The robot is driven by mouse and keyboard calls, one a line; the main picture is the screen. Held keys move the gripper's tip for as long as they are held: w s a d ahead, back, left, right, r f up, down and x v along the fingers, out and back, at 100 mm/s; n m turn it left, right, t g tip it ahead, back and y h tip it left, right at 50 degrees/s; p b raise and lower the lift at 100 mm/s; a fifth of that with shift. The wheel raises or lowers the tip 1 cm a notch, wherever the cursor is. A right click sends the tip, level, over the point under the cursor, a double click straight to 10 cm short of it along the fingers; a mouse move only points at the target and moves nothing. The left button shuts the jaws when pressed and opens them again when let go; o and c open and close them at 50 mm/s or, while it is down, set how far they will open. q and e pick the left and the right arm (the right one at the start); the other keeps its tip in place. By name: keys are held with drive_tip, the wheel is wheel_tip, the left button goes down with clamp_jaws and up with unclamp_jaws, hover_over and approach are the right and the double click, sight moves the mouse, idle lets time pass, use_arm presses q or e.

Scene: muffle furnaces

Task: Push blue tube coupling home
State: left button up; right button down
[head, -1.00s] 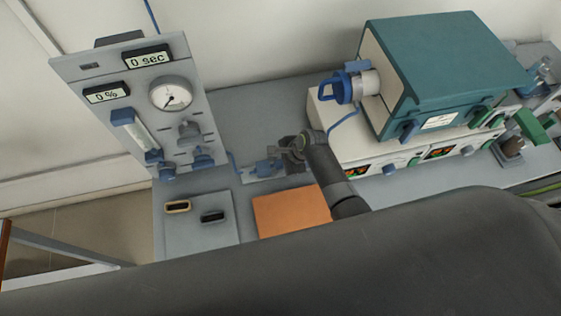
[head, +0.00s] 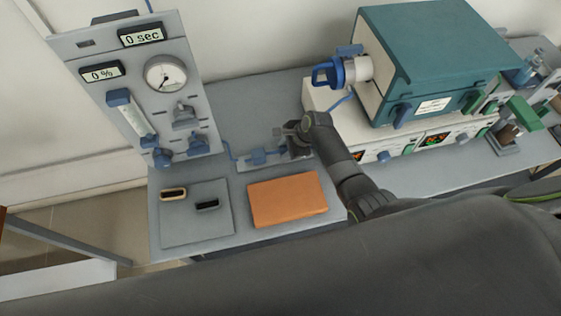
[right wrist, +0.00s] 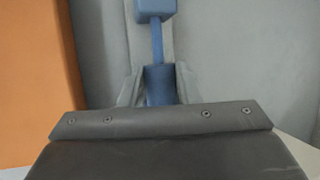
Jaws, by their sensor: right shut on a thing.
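The blue tube coupling (head: 258,157) lies on a small pale base on the grey bench, between the gauge panel and the teal furnace. A thin blue tube runs from it to the panel. My right gripper (head: 287,148) reaches it from the right and is shut on the coupling's right end. In the right wrist view a blue cylinder (right wrist: 159,85) sits between the fingertips, with a thin blue rod leading to a blue block (right wrist: 155,9). Whether the two coupling parts fully meet is too small to tell. My left gripper does not show.
An orange block (head: 287,199) lies just in front of the coupling. A grey plate (head: 210,228) with two small dark pieces is left of it. The gauge panel (head: 135,60) stands at left, the teal furnace (head: 435,60) on a white controller at right.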

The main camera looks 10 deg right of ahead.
drive_tip(key=shift+d, duration=0.15)
drive_tip(key=c, duration=1.2)
unclamp_jaws()
drive_tip(key=shift+d, duration=0.15)
drive_tip(key=shift+c, duration=0.2)
drive_tip(key=shift+o, duration=0.9)
drive_tip(key=shift+r, duration=0.35)
drive_tip(key=v, duration=1.6)
drive_tip(key=shift+d+r, duration=0.2)
drive_tip(key=shift+r, duration=0.1)
drive_tip(key=shift+s, duration=0.15)
